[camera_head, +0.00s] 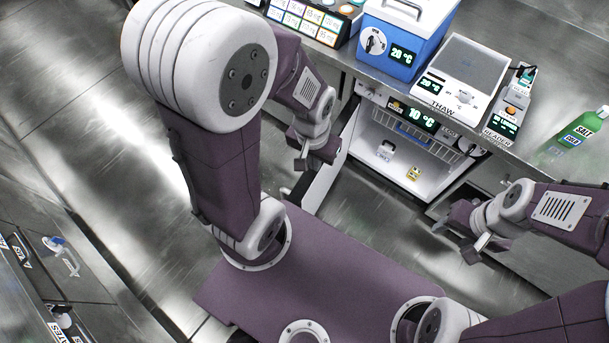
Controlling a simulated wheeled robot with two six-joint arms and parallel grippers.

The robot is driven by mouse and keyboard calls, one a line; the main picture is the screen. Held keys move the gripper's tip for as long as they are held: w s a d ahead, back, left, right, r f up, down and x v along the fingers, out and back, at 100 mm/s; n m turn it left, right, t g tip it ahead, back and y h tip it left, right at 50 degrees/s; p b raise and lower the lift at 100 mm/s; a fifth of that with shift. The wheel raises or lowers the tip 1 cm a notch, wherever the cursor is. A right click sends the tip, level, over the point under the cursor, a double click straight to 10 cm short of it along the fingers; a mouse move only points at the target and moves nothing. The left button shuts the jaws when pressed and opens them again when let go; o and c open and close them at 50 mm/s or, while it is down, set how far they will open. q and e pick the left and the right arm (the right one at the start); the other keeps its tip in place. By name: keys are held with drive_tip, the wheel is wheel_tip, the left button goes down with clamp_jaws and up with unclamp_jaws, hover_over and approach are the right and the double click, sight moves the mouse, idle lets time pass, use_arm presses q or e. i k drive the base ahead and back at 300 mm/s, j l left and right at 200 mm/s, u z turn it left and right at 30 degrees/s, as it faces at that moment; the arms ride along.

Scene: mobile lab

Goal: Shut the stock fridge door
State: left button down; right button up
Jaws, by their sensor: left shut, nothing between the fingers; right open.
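The stock fridge (400,185) is under the counter, with a white lit interior and a 10 °C display (422,119). Its door (325,185) stands open, swung out toward me on the left side of the opening. My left gripper (302,164) is shut and empty, at the left, outer side of the door; I cannot tell whether it touches. It hides part of the door. My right gripper (455,238) is open and empty, out in front of the cabinet to the right of the fridge opening.
Inside the fridge are a wire basket (440,150) and small items, one with a yellow label (413,173). On the counter above stand a blue cooler box (400,35), a THAW unit (455,75), a reader (507,115) and a green salt bottle (575,135). Metal floor (375,215) lies before the fridge.

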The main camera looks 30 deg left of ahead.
sight(310, 192)
drive_tip(key=j+z, duration=0.1)
drive_tip(key=j, duration=0.3)
drive_tip(key=k+j+z, duration=0.15)
drive_tip(key=j, duration=0.3)
drive_tip(key=j+z, duration=0.1)
drive_tip(key=j, duration=0.3)
drive_tip(key=k+j+z, duration=0.15)
drive_tip(key=j, duration=0.25)
drive_tip(key=k+j+z, duration=0.1)
drive_tip(key=j, duration=0.3)
drive_tip(key=k+j+z, duration=0.1)
drive_tip(key=j, duration=0.25)
drive_tip(key=i+l+u, duration=0.1)
drive_tip(key=u, duration=0.3)
